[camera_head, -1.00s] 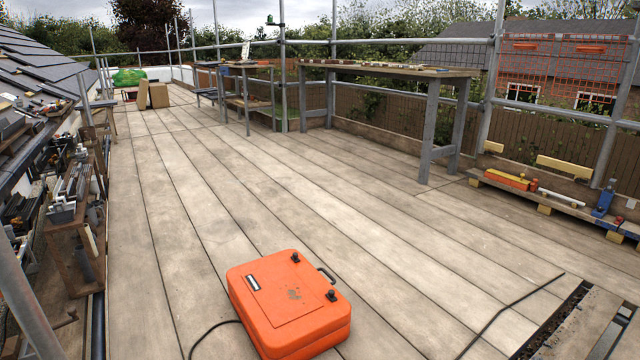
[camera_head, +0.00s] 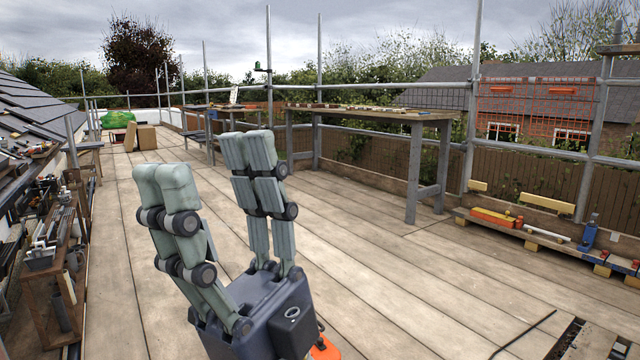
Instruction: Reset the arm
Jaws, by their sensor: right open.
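My right gripper (camera_head: 210,168) rises from the bottom of the head view, with its grey-green fingers pointing up. The fingers are spread apart and nothing is between them. The dark palm of the gripper covers most of the orange case (camera_head: 326,349); only a small orange part shows at the bottom edge. My left gripper is not in the view.
Plank decking runs back, clear in the middle. A long workbench (camera_head: 415,116) stands at right along the scaffold rails. A low shelf with tools (camera_head: 520,231) lies at far right. Cluttered benches (camera_head: 40,290) line the left beside the tiled roof (camera_head: 35,105).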

